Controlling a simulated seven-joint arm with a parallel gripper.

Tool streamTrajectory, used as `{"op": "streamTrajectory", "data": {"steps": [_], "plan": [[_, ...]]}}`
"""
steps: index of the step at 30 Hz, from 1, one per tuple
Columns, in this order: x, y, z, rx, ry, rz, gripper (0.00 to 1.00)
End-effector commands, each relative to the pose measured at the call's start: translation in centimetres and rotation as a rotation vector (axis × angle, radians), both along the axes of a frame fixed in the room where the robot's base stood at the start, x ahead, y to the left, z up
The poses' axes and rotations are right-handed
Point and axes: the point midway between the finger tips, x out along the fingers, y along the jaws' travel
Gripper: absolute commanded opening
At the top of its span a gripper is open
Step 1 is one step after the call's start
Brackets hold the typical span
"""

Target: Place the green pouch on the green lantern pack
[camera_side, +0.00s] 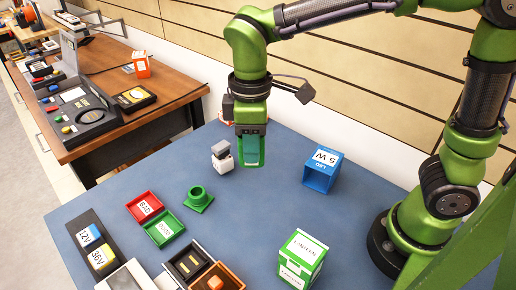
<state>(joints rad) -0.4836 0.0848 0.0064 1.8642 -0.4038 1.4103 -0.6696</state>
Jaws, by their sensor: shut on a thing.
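The green lantern pack (301,259) is a green and white box with lettering, standing near the front of the blue table. My gripper (250,160) points down above the table, behind and to the left of the pack, apart from it. It is shut on the green pouch (250,149), a teal-green piece between the fingers. The fingers hide part of the pouch, and its exact height over the table is hard to tell.
A blue LED box (322,171) stands right of my gripper. A grey and white block (222,157) is close on its left. A green round-topped piece (198,199), red bin (145,206) and green bin (164,229) lie front left. The table's middle is clear.

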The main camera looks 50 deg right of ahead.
Motion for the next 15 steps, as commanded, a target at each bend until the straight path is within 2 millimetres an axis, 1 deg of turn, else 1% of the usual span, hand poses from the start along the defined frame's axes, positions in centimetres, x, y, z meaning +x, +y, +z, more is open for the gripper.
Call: {"op": "streamTrajectory", "data": {"steps": [1, 2, 3, 5, 6, 9, 12, 15], "plan": [[-2.4, 1.8, 0.7, 0.001, -0.004, 0.105, 0.0], [-3.8, 2.6, 1.0, 0.001, -0.004, 0.166, 0.0], [-5.6, 3.5, 1.4, 0.002, -0.005, 0.246, 0.0], [-8.3, 4.5, 1.8, 0.001, -0.004, 0.364, 0.0], [-10.0, 4.9, 2.0, 0.001, -0.004, 0.438, 0.0], [-13.6, 5.2, 2.2, 0.0, -0.003, 0.604, 0.0], [-15.9, 4.7, 2.0, -0.001, -0.002, 0.725, 0.0], [-16.6, 4.0, 1.4, -0.001, 0.0, 0.783, 0.0]]}}
